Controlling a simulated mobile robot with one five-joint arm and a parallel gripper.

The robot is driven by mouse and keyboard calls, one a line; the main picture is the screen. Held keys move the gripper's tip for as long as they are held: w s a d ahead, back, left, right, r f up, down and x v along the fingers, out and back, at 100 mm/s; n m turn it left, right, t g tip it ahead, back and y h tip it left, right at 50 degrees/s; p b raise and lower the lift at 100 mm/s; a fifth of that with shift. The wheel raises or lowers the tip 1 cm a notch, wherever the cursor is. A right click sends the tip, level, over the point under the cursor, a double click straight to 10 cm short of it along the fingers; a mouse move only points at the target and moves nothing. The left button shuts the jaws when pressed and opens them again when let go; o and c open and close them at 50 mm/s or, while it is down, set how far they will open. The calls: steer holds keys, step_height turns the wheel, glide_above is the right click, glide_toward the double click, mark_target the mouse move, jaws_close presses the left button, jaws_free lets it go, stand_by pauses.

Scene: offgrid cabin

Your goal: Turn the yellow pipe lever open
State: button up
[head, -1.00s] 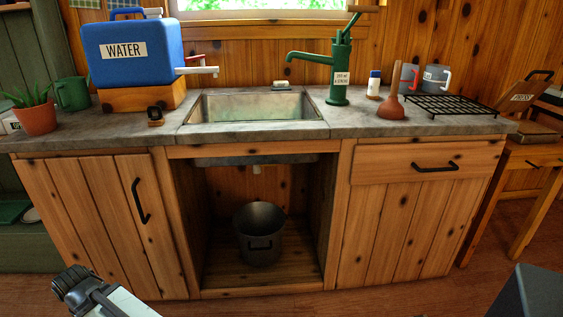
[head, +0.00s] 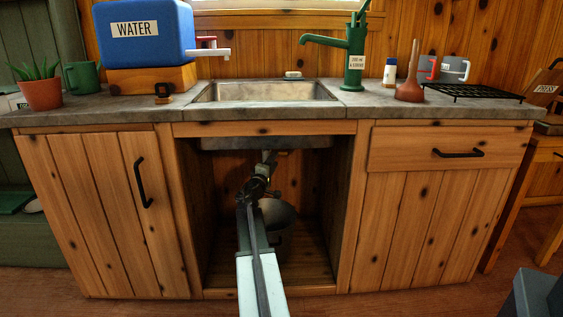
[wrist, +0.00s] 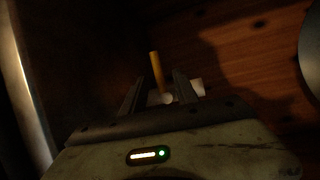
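The yellow pipe lever (wrist: 157,72) shows in the wrist view as a short upright bar, dimly lit. My gripper (wrist: 157,88) is open, with one dark finger on each side of the lever's lower part in the picture. I cannot tell how far the lever is beyond the fingertips or whether they touch it. In the head view my gripper (head: 268,158) is inside the open bay under the sink; the lever cannot be made out there.
The bay has wooden side walls and a floor. A grey pot (head: 283,215) stands inside, partly hidden by my arm. The sink basin (head: 265,92) hangs above. Closed cabinet doors (head: 105,210) and a drawer (head: 420,148) flank the bay.

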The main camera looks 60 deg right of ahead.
steer(key=p+x, duration=0.1)
steer(key=x, duration=0.7)
steer(key=shift+s+d+r+n+p, duration=0.2)
steer(key=shift+d+n+p, duration=0.1)
steer(key=shift+d, duration=0.05)
jaws_close()
stand_by(1.1)
